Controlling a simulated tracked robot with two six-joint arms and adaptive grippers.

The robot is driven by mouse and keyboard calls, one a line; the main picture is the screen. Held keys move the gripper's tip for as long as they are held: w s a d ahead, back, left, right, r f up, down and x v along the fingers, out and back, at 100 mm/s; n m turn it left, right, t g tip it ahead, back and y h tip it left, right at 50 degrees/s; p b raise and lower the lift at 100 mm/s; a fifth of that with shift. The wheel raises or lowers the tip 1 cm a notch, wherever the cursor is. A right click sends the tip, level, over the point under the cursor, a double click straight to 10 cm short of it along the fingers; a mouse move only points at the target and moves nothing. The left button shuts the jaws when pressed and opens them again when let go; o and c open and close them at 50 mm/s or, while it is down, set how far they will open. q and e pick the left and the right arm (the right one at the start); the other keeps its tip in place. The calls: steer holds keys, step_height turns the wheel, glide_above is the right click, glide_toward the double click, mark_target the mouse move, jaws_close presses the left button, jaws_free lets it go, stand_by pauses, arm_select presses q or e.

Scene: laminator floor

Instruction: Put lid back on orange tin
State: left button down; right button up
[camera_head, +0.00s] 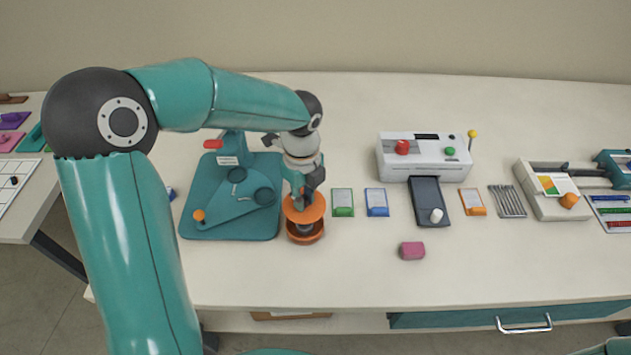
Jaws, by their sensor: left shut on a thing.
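The orange tin (305,235) stands on the table, right of the teal tool base. Its orange lid (291,212) is over the tin, and a dark band shows between the two. My left gripper (306,200) points down from above and is shut on the lid's top. The fingertips partly cover the lid's middle. I cannot tell whether the lid touches the tin's rim. My right gripper is out of view.
A teal device (225,225) with an orange knob stands close left of the tin. Green (343,203) and blue cards (376,202) lie to its right. A white laminator (425,155) stands behind, and a pink block (412,251) lies front right. The front table strip is mostly clear.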

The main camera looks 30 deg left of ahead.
arm_select(q)
steer(key=shift+a+f+b, duration=0.1)
steer(key=shift+f+b, duration=0.2)
steer(key=shift+f, duration=0.05)
step_height(320, 180, down, 3)
steer(key=b, duration=0.2)
steer(key=shift+b, duration=0.3)
steer(key=shift+f+b, duration=0.95)
steer(key=shift+f, duration=0.35)
steer(key=shift+r, duration=0.1)
steer(key=shift+f, duration=0.2)
stand_by(1.3)
steer(key=c, duration=1)
jaws_free()
steer(key=shift+o, duration=0.4)
steer(key=o, duration=0.4)
steer(key=shift+r+p, duration=0.1)
steer(key=shift+p, duration=0.25)
